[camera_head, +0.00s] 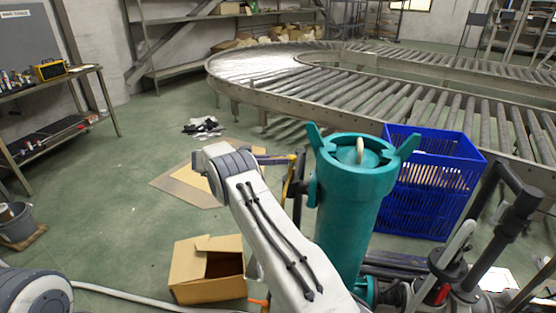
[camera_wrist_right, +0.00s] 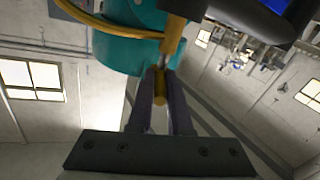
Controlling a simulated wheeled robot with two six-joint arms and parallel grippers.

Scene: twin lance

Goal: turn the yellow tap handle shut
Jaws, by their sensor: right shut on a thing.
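The yellow tap handle (camera_wrist_right: 159,88) shows in the right wrist view as a narrow yellow bar between the fingers, just below the teal cylinder's body (camera_wrist_right: 125,45). My right gripper (camera_wrist_right: 160,76) is shut on it, with a dark finger on each side. In the head view, the teal cylinder (camera_head: 345,220) stands upright right of my white right arm. My right gripper (camera_head: 277,159) is small there, at the cylinder's left side; the handle is hard to make out. My left gripper is out of view.
A blue crate (camera_head: 430,190) stands close behind the cylinder to the right. An open cardboard box (camera_head: 207,270) sits on the floor at lower left. A roller conveyor (camera_head: 330,85) curves behind. A yellow tube (camera_wrist_right: 95,27) runs near the gripper. Floor at left is mostly clear.

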